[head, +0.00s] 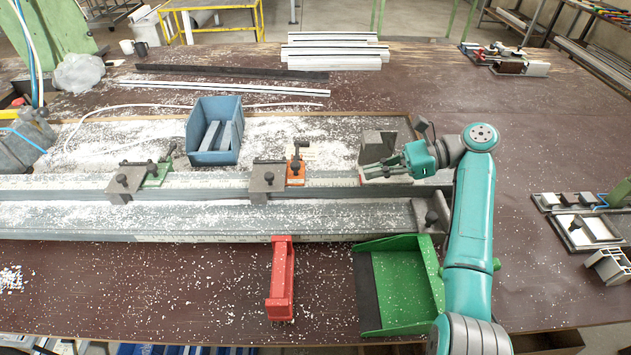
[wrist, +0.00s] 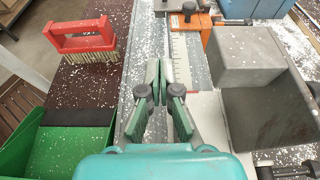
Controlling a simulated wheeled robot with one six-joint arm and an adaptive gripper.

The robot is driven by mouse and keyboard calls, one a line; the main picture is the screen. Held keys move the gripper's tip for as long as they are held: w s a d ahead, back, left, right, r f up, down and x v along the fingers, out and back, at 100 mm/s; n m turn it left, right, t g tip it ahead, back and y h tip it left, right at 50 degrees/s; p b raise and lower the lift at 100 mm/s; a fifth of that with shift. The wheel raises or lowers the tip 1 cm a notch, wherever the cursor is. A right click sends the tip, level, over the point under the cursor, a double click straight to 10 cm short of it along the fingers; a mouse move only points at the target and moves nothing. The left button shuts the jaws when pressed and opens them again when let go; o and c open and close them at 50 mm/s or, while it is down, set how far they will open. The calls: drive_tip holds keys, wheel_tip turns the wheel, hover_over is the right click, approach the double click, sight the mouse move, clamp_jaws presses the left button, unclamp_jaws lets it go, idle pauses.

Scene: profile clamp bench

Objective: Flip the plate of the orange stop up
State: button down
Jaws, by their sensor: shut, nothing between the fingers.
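The orange stop (head: 296,172) sits on the far scaled rail in the middle of the head view, with a black knob on top.
A green stop (head: 157,174) with its own plate stands further left on the rail. A grey block (head: 378,146) stands close behind my gripper. A blue bin (head: 214,131) stands behind the rail. A red brush (head: 280,282) and green dustpan (head: 407,285) lie in front.

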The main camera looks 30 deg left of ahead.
approach(269, 178)
drive_tip(key=s+a+f, duration=0.1)
drive_tip(key=f, duration=0.1)
drive_tip(key=a+f, duration=0.1)
drive_tip(key=f, duration=0.2)
drive_tip(key=s+a+f, duration=0.1)
drive_tip(key=f, duration=0.1)
drive_tip(key=shift+s+a+f, duration=0.3)
drive_tip(key=shift+a+f, duration=0.05)
drive_tip(key=shift+a, duration=0.05)
